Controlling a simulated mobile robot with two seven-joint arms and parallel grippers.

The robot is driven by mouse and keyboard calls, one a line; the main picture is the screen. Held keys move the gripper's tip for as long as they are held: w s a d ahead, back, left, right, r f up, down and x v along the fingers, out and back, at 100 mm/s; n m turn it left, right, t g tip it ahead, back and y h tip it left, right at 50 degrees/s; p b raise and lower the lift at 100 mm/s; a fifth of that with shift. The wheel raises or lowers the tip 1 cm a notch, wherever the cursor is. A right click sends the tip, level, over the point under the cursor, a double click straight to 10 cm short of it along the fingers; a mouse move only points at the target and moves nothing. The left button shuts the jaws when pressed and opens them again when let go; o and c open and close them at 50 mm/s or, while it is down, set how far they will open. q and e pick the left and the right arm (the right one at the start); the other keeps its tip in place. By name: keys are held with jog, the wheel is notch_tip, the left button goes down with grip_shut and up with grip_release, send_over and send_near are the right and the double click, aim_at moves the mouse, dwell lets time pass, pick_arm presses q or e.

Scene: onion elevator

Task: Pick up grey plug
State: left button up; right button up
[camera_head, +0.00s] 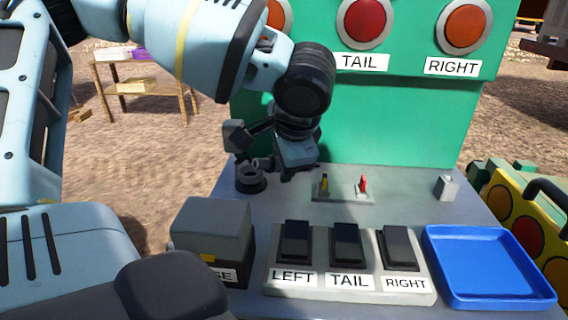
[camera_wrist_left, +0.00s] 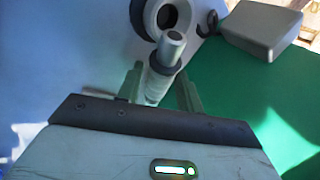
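The grey plug (camera_wrist_left: 166,56) shows in the left wrist view as a light grey cylinder with a darker collar. It extends from near a dark ring-shaped piece (camera_wrist_left: 168,14) to between the fingers of my left gripper (camera_wrist_left: 160,90). The fingers stand apart, one on each side of the plug, with a slim gap showing; they look open. In the head view my left gripper (camera_head: 268,152) hangs over the left back of the console, close to a black round socket (camera_head: 250,181). Whether the plug sits in the ring is hard to tell. My right gripper is out of view.
The grey console (camera_head: 410,206) carries two small toggles (camera_head: 343,188), a row of black switches (camera_head: 346,243), a grey box (camera_head: 212,228) at front left and a blue tray (camera_head: 490,265) at right. A green panel (camera_head: 400,125) rises behind it. A small grey block (camera_head: 447,188) stands at back right.

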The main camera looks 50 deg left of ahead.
pick_arm(q)
jog(key=c, duration=0.6)
grip_shut()
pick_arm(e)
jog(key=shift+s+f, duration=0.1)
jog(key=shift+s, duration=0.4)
pick_arm(q)
jog(key=shift+r, duration=0.15)
